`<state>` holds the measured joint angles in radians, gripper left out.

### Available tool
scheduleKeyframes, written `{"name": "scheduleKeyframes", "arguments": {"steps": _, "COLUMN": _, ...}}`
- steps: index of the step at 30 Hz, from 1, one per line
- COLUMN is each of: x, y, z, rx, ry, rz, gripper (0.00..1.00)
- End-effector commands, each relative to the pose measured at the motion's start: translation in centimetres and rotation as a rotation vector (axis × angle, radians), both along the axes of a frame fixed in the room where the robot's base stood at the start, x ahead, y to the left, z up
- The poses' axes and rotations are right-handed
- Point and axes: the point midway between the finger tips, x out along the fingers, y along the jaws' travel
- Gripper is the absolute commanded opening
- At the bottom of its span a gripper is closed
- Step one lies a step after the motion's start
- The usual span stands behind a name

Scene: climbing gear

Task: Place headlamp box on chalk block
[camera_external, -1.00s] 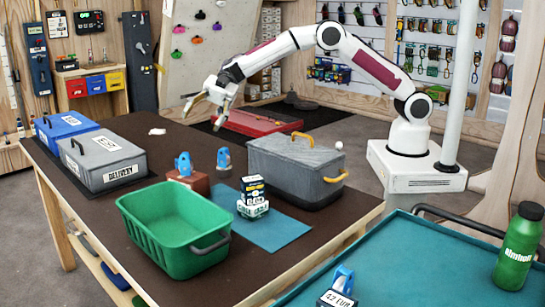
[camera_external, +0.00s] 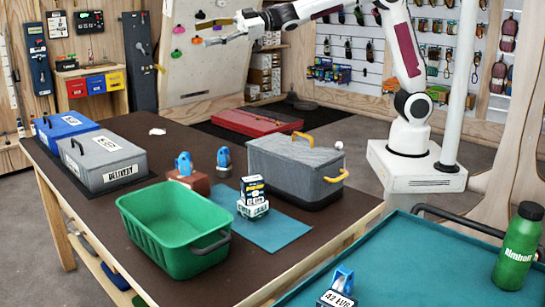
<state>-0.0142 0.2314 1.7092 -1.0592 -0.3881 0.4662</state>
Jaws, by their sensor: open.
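A small dark box with yellow and white markings, which looks like the headlamp box (camera_external: 252,187), stands upright on the blue mat's side of the dark table. It rests on a white block with green markings, which looks like the chalk block (camera_external: 252,208). The block sits on the blue mat (camera_external: 280,233). My gripper (camera_external: 208,33) is open and empty, high above the far side of the table and well apart from the box and block.
A green basket (camera_external: 150,205) stands left of the stack, and a grey case with yellow handles (camera_external: 325,165) behind right. Two blue devices (camera_external: 184,164) stand behind. Grey (camera_external: 100,168) and blue (camera_external: 62,124) boxes lie at left. A teal table (camera_external: 440,260) is in front right.

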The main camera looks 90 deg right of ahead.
Motion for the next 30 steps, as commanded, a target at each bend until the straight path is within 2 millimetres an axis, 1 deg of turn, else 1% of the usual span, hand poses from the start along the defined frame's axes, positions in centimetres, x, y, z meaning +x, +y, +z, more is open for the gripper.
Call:
{"name": "scheduleKeyframes", "arguments": {"steps": 1, "x": -1.0, "y": -1.1, "z": 0.6, "rx": 0.004, "ry": 0.006, "rz": -0.042, "gripper": 0.56}}
{"name": "scheduleKeyframes", "arguments": {"steps": 6, "x": -4.2, "y": -4.5, "z": 1.2, "rx": 0.024, "ry": 0.052, "rz": -0.178, "gripper": 0.56}}
{"name": "scheduleKeyframes", "arguments": {"steps": 11, "x": -7.9, "y": -7.5, "z": 0.9, "rx": 0.044, "ry": 0.113, "rz": -0.296, "gripper": 0.56}}
{"name": "scheduleKeyframes", "arguments": {"steps": 14, "x": -10.5, "y": -9.2, "z": 0.3, "rx": 0.057, "ry": 0.159, "rz": -0.364, "gripper": 0.56}}
{"name": "scheduleKeyframes", "arguments": {"steps": 17, "x": -13.3, "y": -10.6, "z": -0.5, "rx": 0.072, "ry": 0.211, "rz": -0.425, "gripper": 0.56}}
{"name": "scheduleKeyframes", "arguments": {"steps": 21, "x": -17.5, "y": -12.2, "z": -2.2, "rx": 0.096, "ry": 0.293, "rz": -0.501, "gripper": 0.56}}
{"name": "scheduleKeyframes", "arguments": {"steps": 26, "x": -22.7, "y": -13.3, "z": -4.7, "rx": 0.124, "ry": 0.398, "rz": -0.57, "gripper": 0.56}}
{"name": "scheduleKeyframes", "arguments": {"steps": 30, "x": -27.5, "y": -13.8, "z": -7.2, "rx": 0.15, "ry": 0.499, "rz": -0.616, "gripper": 0.56}}
